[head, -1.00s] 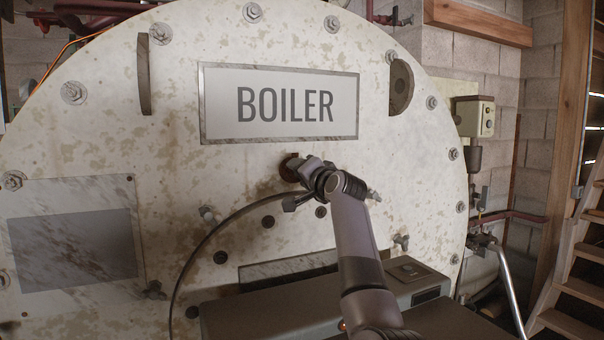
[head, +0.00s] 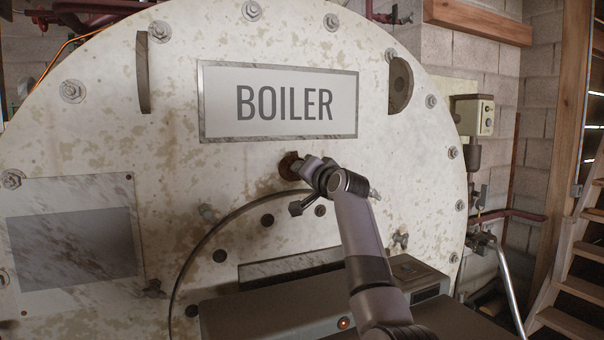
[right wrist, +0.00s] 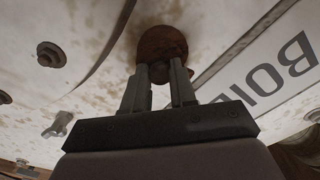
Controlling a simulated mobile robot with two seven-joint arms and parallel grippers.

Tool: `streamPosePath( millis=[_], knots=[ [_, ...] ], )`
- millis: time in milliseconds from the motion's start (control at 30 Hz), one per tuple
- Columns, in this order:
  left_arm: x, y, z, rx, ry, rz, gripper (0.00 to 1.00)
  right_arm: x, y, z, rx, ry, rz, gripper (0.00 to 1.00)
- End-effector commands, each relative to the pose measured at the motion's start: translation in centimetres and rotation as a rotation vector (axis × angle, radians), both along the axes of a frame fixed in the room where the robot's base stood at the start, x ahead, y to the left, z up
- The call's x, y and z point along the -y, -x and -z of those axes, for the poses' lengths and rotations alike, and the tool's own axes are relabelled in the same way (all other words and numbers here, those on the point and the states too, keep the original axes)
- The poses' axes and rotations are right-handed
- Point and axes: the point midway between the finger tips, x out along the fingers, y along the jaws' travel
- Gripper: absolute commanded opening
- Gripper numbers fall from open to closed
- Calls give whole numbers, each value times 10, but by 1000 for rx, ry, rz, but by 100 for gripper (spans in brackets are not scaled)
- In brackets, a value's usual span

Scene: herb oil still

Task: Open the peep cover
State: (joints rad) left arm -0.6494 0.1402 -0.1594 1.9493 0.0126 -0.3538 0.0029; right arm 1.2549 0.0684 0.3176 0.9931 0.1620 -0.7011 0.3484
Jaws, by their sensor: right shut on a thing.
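The peep cover (head: 288,166) is a small rusty brown round piece on the white boiler face, just below the BOILER sign in the head view. In the right wrist view the cover (right wrist: 162,42) is at the top middle, with a darker knob (right wrist: 159,73) at its lower edge. My right gripper (head: 304,168) reaches up from the lower right to the cover. In the right wrist view the fingers of this gripper (right wrist: 159,80) are closed on the knob from both sides. The gripper partly hides the cover in the head view. My left gripper is not in view.
The boiler front (head: 190,110) fills most of the head view, with bolts around its rim. A round seam and several bolts lie below the cover. A grey box (head: 270,318) stands low in front. Wooden stairs (head: 580,260) are at the far right.

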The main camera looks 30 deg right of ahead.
Motion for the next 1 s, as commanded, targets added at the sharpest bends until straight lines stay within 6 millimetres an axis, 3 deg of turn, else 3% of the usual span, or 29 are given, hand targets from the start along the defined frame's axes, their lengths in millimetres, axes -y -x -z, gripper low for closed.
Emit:
streamPosePath(
  millis=[1000],
  knots=[
    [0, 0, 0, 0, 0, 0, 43, 28, 2, -20, -57, 956, 2, 0]
  ],
)
